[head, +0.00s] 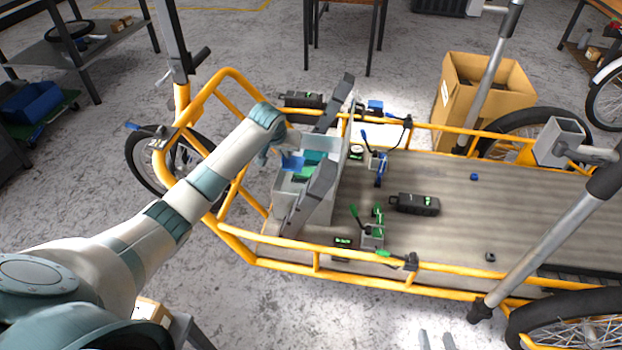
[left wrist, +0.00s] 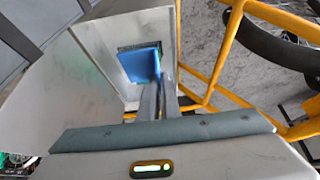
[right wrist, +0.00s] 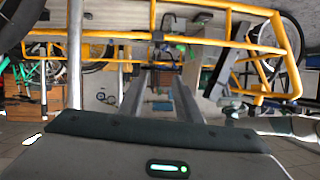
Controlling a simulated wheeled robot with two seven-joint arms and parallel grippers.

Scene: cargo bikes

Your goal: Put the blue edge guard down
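The blue edge guard (head: 292,163) is inside a light grey open bin (head: 287,190) at the front of the cargo bike. My left gripper (head: 280,150) reaches down into this bin, its fingers mostly hidden in the head view. In the left wrist view the fingers (left wrist: 162,88) are close together at the near edge of the blue guard (left wrist: 140,65) and appear shut on it. A green piece (head: 314,158) lies beside the blue in the bin. My right gripper (head: 435,341) is at the bottom edge of the head view, its fingers apart and empty (right wrist: 158,95).
The bike's yellow rail (head: 330,273) surrounds the wooden deck (head: 460,220). Green and blue clamps and a black device (head: 414,204) sit on or near the deck. Grey poles (head: 560,235) rise at right. A cardboard box (head: 470,105) stands behind the bike.

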